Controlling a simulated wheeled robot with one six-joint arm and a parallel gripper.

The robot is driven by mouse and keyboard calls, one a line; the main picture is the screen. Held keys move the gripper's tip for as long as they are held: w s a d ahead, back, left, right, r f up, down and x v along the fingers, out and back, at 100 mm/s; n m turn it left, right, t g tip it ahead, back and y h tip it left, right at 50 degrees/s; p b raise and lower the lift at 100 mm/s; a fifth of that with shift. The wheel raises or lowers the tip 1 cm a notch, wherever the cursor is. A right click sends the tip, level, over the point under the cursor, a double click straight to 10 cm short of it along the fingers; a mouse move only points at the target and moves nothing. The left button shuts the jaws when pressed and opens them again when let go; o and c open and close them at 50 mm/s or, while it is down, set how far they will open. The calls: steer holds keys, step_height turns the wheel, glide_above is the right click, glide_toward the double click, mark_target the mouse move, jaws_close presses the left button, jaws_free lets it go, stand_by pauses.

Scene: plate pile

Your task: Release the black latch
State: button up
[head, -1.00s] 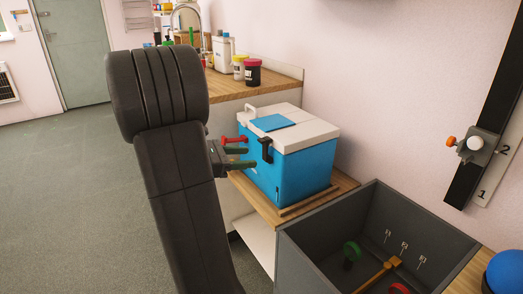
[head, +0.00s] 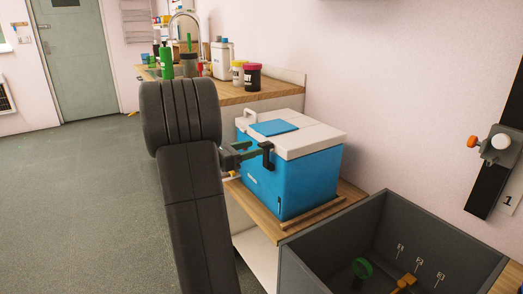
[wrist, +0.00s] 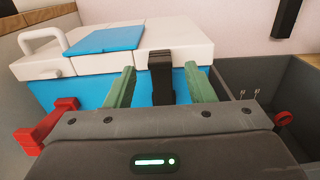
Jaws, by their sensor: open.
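The black latch (wrist: 161,76) hangs from the white lid (wrist: 180,32) over the front of a blue cool box (wrist: 75,95). The lid sits closed on the box. In the head view the latch (head: 267,155) shows just right of my fingers. My gripper (wrist: 160,86) is open, with one green finger on each side of the latch in the wrist view. Gaps show between the fingers and the latch; I cannot tell whether the tips reach its depth. The latch's lower end is hidden behind my gripper body.
A red handle (wrist: 45,125) is at the left of the box front. The box stands on a wooden shelf (head: 352,192). A grey open bin (head: 300,268) with green and orange items is at the right. A counter with bottles (head: 252,78) is behind.

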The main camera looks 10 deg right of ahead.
mark_target(259, 146)
steer(key=shift+b+x, duration=0.4)
steer(key=shift+x, duration=1.85)
jaws_close()
